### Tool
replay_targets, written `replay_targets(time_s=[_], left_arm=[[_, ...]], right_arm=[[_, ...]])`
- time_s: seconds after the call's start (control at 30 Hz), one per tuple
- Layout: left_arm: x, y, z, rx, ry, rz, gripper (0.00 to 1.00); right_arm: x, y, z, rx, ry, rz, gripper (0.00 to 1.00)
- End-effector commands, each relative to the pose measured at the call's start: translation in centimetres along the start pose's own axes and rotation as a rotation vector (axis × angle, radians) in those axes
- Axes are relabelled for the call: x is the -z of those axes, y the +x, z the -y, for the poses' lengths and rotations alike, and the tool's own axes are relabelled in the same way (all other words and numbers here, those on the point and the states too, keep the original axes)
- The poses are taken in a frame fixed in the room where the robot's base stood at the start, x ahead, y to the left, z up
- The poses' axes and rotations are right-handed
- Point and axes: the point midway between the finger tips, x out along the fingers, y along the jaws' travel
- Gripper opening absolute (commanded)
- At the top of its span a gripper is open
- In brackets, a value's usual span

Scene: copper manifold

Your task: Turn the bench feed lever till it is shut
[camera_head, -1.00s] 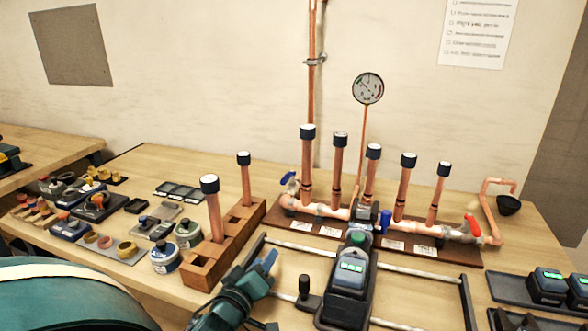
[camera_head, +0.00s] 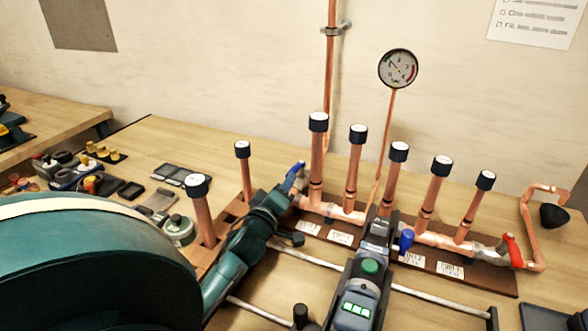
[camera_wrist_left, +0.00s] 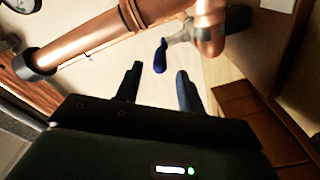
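A copper manifold (camera_head: 345,214) on a brown board carries several upright capped pipes. A blue lever (camera_head: 295,174) is at its left end, a second blue lever (camera_head: 406,240) near its middle, and a red lever (camera_head: 512,250) at its right end. I cannot read which is the bench feed. My left gripper (camera_head: 284,200) is close to the left-end blue lever. In the left wrist view that blue lever (camera_wrist_left: 160,56) hangs just beyond and between the two open fingertips (camera_wrist_left: 157,75), apparently apart from them. My right gripper is not in view.
A pressure gauge (camera_head: 398,68) stands behind the manifold. A wooden block (camera_head: 228,211) with two capped pipes is left of my left arm. A tool with a green button (camera_head: 370,266) stands in front of the manifold, by pale rails (camera_head: 310,258).

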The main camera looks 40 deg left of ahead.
Motion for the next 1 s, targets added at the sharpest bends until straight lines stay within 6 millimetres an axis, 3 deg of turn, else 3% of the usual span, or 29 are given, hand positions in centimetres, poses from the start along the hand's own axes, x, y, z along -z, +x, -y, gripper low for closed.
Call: replay_targets(time_s=[0.2, 0.4, 0.77, 1.0], left_arm=[[0.1, 4.4, -0.2, -0.001, 0.002, 0.000, 0.39], [0.0, 6.4, 0.0, 0.000, 0.000, 0.000, 0.39], [0.0, 6.8, 0.0, 0.000, 0.000, 0.001, 0.39], [-0.1, 6.8, 0.0, 0.000, 0.000, 0.001, 0.19]], right_arm=[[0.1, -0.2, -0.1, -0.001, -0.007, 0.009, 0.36], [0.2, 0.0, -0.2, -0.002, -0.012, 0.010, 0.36], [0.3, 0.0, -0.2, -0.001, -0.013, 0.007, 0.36], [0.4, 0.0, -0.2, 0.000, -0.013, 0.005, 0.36]])
